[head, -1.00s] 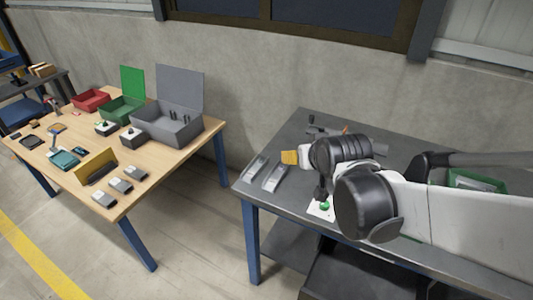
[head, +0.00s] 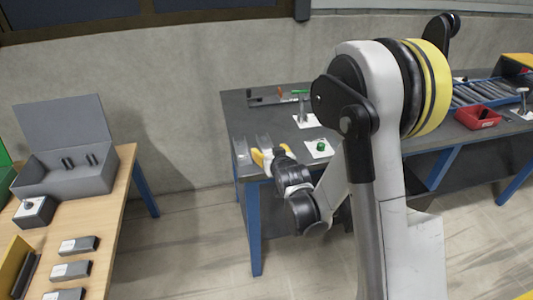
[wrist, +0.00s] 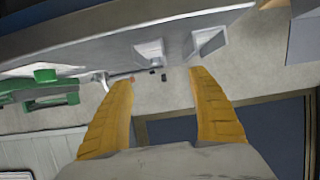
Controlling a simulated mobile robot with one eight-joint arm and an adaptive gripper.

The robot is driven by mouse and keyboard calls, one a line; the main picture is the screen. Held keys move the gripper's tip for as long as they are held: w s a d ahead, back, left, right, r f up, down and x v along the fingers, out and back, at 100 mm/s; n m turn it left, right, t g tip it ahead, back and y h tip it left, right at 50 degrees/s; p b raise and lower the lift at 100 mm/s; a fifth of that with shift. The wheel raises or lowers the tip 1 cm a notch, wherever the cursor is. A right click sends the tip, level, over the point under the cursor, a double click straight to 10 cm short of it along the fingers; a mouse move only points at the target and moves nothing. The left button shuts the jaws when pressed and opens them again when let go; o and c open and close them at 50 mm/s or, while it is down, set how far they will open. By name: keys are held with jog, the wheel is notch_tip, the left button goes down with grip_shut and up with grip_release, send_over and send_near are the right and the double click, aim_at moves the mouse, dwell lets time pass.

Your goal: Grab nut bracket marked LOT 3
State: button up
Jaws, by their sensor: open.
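My gripper (head: 262,158) has yellow fingers and is at the left edge of the dark table (head: 238,118). In the wrist view the fingers (wrist: 155,78) are apart with nothing between them. Two grey metal pieces, a left one (head: 241,150) and a right one (head: 264,142), lie on that table just beyond the fingers. They also show in the wrist view, as one piece (wrist: 150,52) and another (wrist: 208,40). Three grey blocks with pale labels lie on the wooden table: a far one (head: 78,245), a middle one (head: 70,270) and a near one (head: 64,294). No LOT marking is readable.
A grey open-lidded box (head: 75,180) holding dark parts stands on the wooden table. A green button on a white plate (head: 319,148) and an upright post (head: 302,112) are right of my gripper. A red bin (head: 477,116) is farther right. A floor gap separates the tables.

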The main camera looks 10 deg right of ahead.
jog(key=b, duration=0.2)
send_near(264, 142)
jog(key=shift+w+a, duration=0.4)
jog(key=shift+w, duration=0.45)
jog(key=x, duration=0.1)
jog(key=b+x, duration=0.1)
jog(key=x, duration=0.1)
jog(key=f+b+x, duration=0.1)
jog(key=x, duration=0.1)
jog(key=shift+s+d, duration=0.2)
jog(key=shift+d, duration=0.15)
jog(key=shift+w, duration=0.2)
jog(key=shift+s+r, duration=0.1)
jog(key=shift+r, duration=0.1)
jog(key=c, duration=1.3)
